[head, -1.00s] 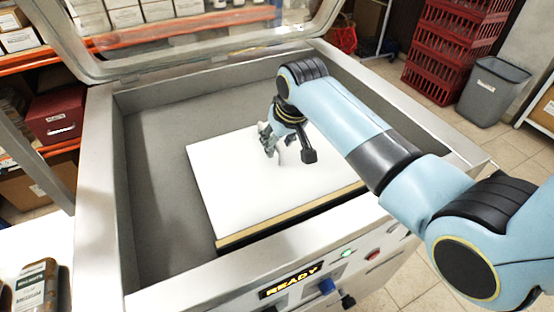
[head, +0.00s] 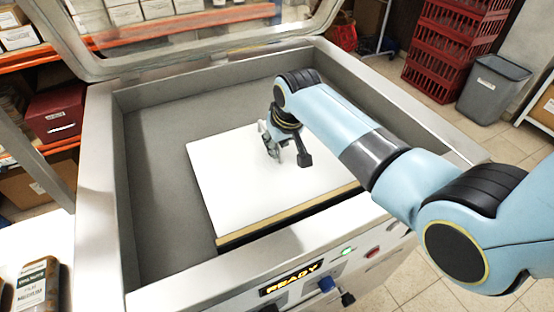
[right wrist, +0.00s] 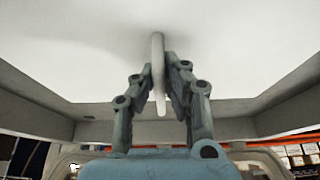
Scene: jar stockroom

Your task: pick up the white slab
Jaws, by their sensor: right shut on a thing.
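The white slab (head: 225,180) is a broad flat board lying in the open chamber of a steel machine, on a layer with a tan edge. It fills the upper part of the right wrist view (right wrist: 70,45). A thin white upright piece (right wrist: 158,75) stands out from its face and looks joined to it. My right gripper (head: 275,155) is over the middle of the slab, its fingers shut on this upright piece, one on each side (right wrist: 158,85). My arm hides the slab's right part in the head view. My left gripper is not in view.
The chamber wall (head: 98,200) surrounds the slab, with a free gap on its left. A raised clear lid (head: 190,50) stands at the back. The front panel display (head: 290,281) reads READY. A labelled jar (head: 37,285) stands at lower left. Red crates (head: 455,45) and a grey bin (head: 492,90) stand behind.

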